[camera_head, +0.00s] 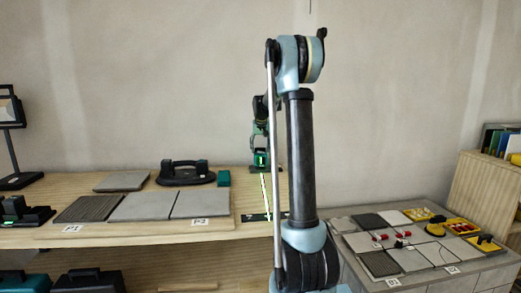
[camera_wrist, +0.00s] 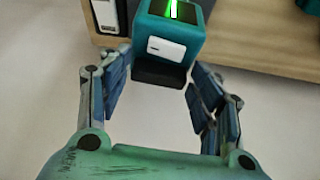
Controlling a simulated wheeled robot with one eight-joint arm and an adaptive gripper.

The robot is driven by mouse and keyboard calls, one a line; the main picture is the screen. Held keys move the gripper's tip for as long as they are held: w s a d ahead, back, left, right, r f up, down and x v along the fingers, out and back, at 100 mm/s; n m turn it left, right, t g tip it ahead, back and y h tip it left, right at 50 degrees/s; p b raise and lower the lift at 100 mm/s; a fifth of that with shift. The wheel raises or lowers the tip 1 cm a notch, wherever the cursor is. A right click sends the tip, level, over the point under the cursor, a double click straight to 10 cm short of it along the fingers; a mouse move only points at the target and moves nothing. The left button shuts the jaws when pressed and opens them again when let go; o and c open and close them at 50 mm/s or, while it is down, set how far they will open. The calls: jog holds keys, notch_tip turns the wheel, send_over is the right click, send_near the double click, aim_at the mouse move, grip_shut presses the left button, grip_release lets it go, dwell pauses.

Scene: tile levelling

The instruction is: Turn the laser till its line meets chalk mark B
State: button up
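The laser (camera_wrist: 172,38) is a teal box with a white panel and a black foot in the wrist view. A bright green line (camera_wrist: 173,9) shows on its top. In the head view the laser (camera_head: 261,160) stands at the bench's right part, and a green line (camera_head: 265,195) runs from it down the bench. My gripper (camera_wrist: 160,72) is open, its fingers apart on either side of the laser's near end, with no clear contact. In the head view it is partly hidden by my arm. I cannot make out a chalk mark lettered B.
Grey tiles (camera_head: 140,207) and a black-handled tool (camera_head: 186,173) lie on the wooden bench (camera_head: 60,240) to the left. A lower table (camera_head: 440,283) with tiles and yellow pieces stands right. A dark vertical stroke (camera_head: 309,6) shows high on the wall.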

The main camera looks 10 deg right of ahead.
jog(key=shift+r, duration=0.15)
jog(key=v, duration=1.1)
jog(key=shift+s+r, duration=0.2)
jog(key=shift+r, duration=0.05)
